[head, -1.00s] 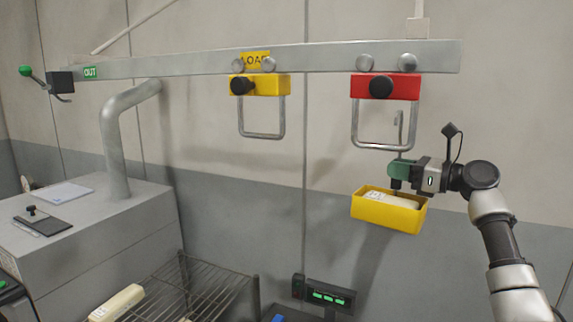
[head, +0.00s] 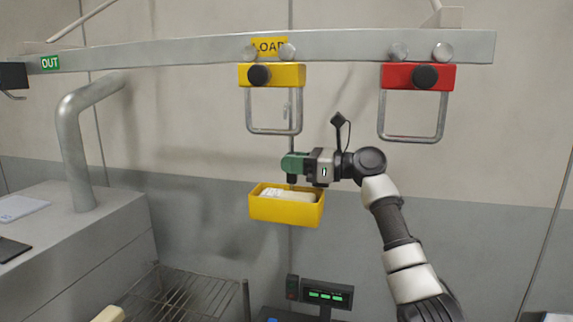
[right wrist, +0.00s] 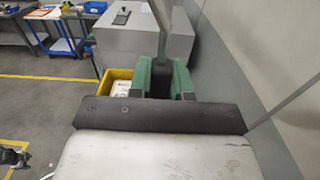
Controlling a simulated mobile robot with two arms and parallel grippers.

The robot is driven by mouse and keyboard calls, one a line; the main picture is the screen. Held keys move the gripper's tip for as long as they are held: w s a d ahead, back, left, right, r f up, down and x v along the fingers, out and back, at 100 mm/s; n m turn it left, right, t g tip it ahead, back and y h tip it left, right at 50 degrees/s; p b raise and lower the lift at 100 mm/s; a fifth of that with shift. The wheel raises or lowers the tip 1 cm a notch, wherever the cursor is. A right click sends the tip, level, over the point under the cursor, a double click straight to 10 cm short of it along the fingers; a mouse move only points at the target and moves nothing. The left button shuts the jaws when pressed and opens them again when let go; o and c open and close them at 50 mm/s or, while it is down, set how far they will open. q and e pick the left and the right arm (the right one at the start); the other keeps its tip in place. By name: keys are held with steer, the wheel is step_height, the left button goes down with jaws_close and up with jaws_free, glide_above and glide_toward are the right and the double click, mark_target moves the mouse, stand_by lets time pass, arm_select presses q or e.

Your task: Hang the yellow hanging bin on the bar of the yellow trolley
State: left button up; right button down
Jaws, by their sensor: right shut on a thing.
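The yellow hanging bin (head: 286,211) holds a pale block and hangs level below my right gripper (head: 292,172). The right gripper's green fingers are shut on the bin's thin upright hanger. The hanger's upper end (head: 286,110) shows inside the loop of the yellow trolley (head: 283,75), above the loop's bottom bar (head: 272,132). Whether it is in front of or behind the bar, or touching, I cannot tell. In the right wrist view the bin (right wrist: 117,75) is partly hidden behind the green fingers (right wrist: 162,78). My left gripper is not in view.
The red trolley (head: 418,77) with its own loop is to the right on the same rail (head: 180,57). A wire rack (head: 175,292), a scale display (head: 327,294) and a grey cabinet (head: 110,215) stand below. The wall behind the bin is bare.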

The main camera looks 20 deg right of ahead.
mark_target(281, 200)
steer(key=shift+s+a+f, duration=0.1)
steer(key=shift+s+a, duration=0.05)
steer(key=shift+s, duration=0.3)
steer(key=shift+s+a+b, duration=0.25)
steer(key=shift+b, duration=0.2)
steer(key=shift+s+a+f+b, duration=0.1)
steer(key=shift+s+a+b, duration=0.5)
steer(key=shift+a+b, duration=0.3)
steer(key=shift+s+a+b, duration=0.2)
steer(key=shift+s+b, duration=0.1)
steer(key=shift+b, duration=0.05)
steer(key=shift+s+a+b, duration=0.2)
steer(key=shift+s+b, duration=0.3)
steer(key=shift+s+a+b, duration=0.15)
steer(key=shift+s+b, duration=0.3)
arm_select(q)
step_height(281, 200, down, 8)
steer(key=b, duration=0.2)
arm_select(e)
steer(key=shift+s+a+f, duration=0.3)
steer(key=shift+s+f, duration=0.05)
steer(key=shift+f, duration=0.15)
steer(key=shift+s+a+f, duration=0.3)
steer(key=shift+s+f, duration=0.05)
steer(key=shift+f, duration=0.15)
steer(key=c, duration=1)
jaws_free()
